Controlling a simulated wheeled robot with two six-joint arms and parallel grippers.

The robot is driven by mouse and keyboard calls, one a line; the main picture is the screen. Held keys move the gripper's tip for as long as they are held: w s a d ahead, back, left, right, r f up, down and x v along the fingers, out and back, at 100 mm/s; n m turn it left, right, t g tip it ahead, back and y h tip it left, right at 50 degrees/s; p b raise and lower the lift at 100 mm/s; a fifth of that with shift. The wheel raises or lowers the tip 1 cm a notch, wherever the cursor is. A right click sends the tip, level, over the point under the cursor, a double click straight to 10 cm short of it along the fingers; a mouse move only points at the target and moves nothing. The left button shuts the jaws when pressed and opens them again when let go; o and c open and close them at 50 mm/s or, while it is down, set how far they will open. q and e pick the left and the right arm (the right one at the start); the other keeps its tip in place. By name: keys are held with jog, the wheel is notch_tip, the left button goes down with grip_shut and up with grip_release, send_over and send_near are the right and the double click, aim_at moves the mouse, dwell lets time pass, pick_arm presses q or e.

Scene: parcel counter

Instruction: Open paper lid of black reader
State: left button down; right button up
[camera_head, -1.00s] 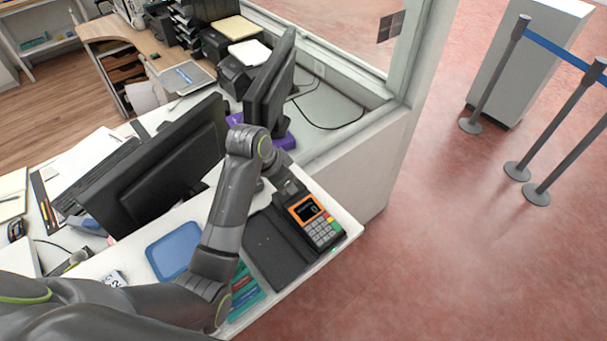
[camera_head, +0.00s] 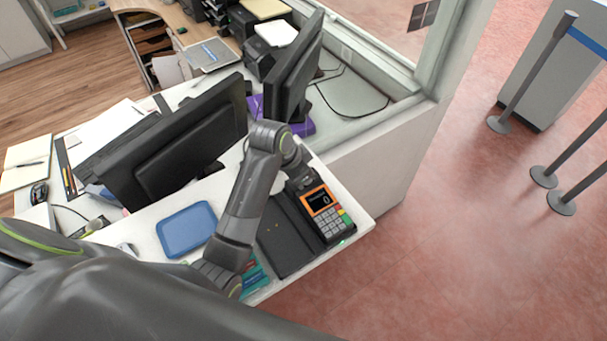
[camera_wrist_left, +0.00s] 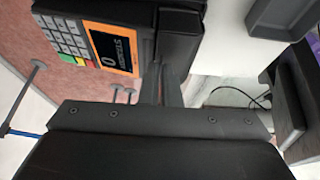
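The black card reader (camera_head: 333,224) has an orange-framed screen and a keypad. It lies at the right end of the white counter, next to a flat black panel (camera_head: 283,240). The reader also shows at the upper left of the left wrist view (camera_wrist_left: 88,45). Its black paper-lid end (camera_wrist_left: 165,33) looks closed there. My left gripper (camera_wrist_left: 168,84) has its narrow fingers close together at the lid's edge. I cannot tell whether they touch it. In the head view the left gripper (camera_head: 299,180) is at the reader's far end, its fingertips mostly hidden. My right gripper is not in view.
A blue tray (camera_head: 187,230) lies on the counter left of my arm. Teal items (camera_head: 257,279) lie by the counter's front edge.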

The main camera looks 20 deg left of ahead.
pick_arm(q)
jog(key=shift+w+a+r, duration=0.1)
jog(key=shift+w+a+r+g+h, duration=0.3)
jog(key=shift+w+a+g+h, duration=0.25)
jog(key=shift+h, duration=0.35)
jog(key=shift+w+a+r+n+g+h, duration=0.2)
jog(key=shift+w+a+n+g+h, duration=0.15)
jog(key=shift+a+n+g+h, duration=0.45)
jog(key=w+a+f+g+h+b, duration=0.1)
jog(key=h+b, duration=0.2)
jog(key=b, duration=0.1)
jog(key=w+a+n+g+h+b, duration=0.1)
jog(key=a+g+h+b, duration=0.1)
jog(key=b, duration=0.3)
jog(key=w+a+f+n+g+h+b, duration=0.1)
jog(key=h+b, duration=0.3)
jog(key=shift+w+a+f+g, duration=0.25)
jog(key=shift+w+f+g, duration=0.05)
jog(key=shift+w+g, duration=0.1)
jog(key=h+b, duration=0.1)
jog(key=b, duration=0.1)
jog(key=shift+w+a+n+b, duration=0.1)
jog(key=shift+a+n+b, duration=0.1)
jog(key=shift+n+b, duration=0.15)
jog(key=shift+g, duration=0.25)
